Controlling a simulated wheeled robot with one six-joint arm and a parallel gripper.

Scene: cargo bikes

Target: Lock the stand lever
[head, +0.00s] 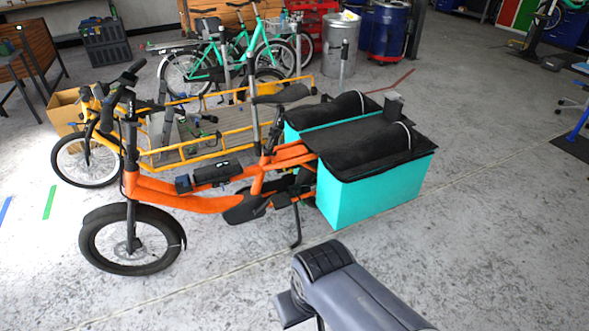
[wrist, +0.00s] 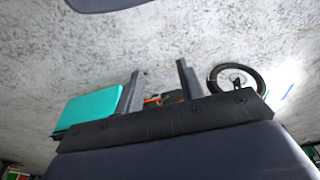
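The orange cargo bike (head: 190,196) stands on the floor in the middle of the head view, front wheel to the left. Its dark stand leg (head: 297,226) reaches down to the floor just left of the teal cargo box (head: 370,188). I cannot make out a separate stand lever. In the wrist view my gripper (wrist: 160,84) has its two grey fingers apart, with nothing between them. Beyond the fingers a bit of the orange frame (wrist: 152,100), the teal box (wrist: 92,106) and a wheel (wrist: 238,78) show. My gripper is apart from the bike.
A yellow cargo bike (head: 230,139) stands close behind the orange one. Green bikes (head: 235,55), a metal drum (head: 343,40) and a blue barrel (head: 390,30) are farther back. The concrete floor in front of and right of the orange bike is clear.

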